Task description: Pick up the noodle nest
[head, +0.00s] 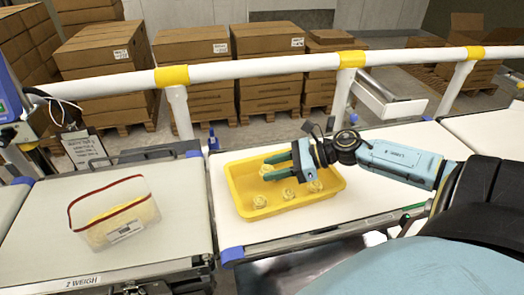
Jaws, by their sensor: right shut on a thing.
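The yellow tray (236,184) stands on the white belt in the middle of the head view. I cannot tell whether this nest is clear of the tray floor. My left gripper is not in view.
A clear tub (112,212) with a red rim and yellow contents stands on the left weighing belt (50,218). A white rail (260,68) with yellow joints runs behind the belts. A clipboard (85,149) hangs at the left. Stacked cartons (105,48) stand beyond.

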